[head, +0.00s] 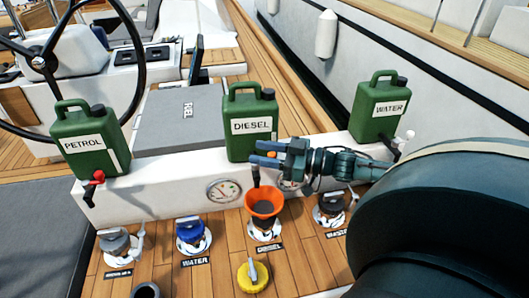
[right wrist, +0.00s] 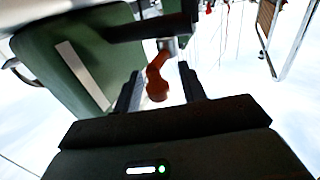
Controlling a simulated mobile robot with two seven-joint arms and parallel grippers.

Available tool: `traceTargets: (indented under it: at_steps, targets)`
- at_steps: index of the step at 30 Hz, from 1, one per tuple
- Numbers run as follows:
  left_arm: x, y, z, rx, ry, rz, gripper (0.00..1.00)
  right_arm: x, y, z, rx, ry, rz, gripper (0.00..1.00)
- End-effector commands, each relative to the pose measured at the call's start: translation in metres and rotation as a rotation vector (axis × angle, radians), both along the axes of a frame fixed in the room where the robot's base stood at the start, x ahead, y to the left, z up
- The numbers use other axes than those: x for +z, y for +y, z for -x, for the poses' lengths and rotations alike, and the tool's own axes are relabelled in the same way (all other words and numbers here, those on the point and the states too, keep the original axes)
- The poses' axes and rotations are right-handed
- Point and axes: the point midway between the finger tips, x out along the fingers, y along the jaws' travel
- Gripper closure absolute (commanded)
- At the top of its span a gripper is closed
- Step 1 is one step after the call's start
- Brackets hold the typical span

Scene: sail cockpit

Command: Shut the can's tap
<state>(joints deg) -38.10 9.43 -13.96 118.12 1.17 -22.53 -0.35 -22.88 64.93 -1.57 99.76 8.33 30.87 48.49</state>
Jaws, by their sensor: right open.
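The green DIESEL can (head: 239,127) stands upright on the white ledge. Its orange tap handle (head: 271,155) shows at its lower right, largely hidden by my right gripper. A dark spout hangs above the orange funnel (head: 265,203); I cannot tell whether liquid runs. My right gripper (head: 256,153) is open, its fingers pointing left across the can's lower front. In the right wrist view, the orange tap handle (right wrist: 157,82) lies between the open fingers (right wrist: 160,88), with a gap to the right finger; contact with the left one is unclear. The green can (right wrist: 75,60) fills the left. My left gripper is not in view.
A PETROL can (head: 88,142) with a red tap stands left, a WATER can (head: 378,112) with a pale tap right. Several deck fillers and a yellow cap (head: 254,278) are in front. My dark arm covers the lower right.

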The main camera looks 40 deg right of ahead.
Motion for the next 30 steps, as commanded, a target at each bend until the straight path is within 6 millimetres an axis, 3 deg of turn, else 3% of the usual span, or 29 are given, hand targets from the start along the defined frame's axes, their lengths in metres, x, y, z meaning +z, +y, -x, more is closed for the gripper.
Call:
traceTargets:
  at_steps: [11,30]
  targets:
    - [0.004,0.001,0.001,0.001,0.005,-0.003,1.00,-0.001,-0.012,0.018,-0.001,0.006,0.000,0.59]
    - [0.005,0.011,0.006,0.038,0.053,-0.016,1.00,0.000,-0.070,0.104,-0.002,0.002,0.000,0.59]
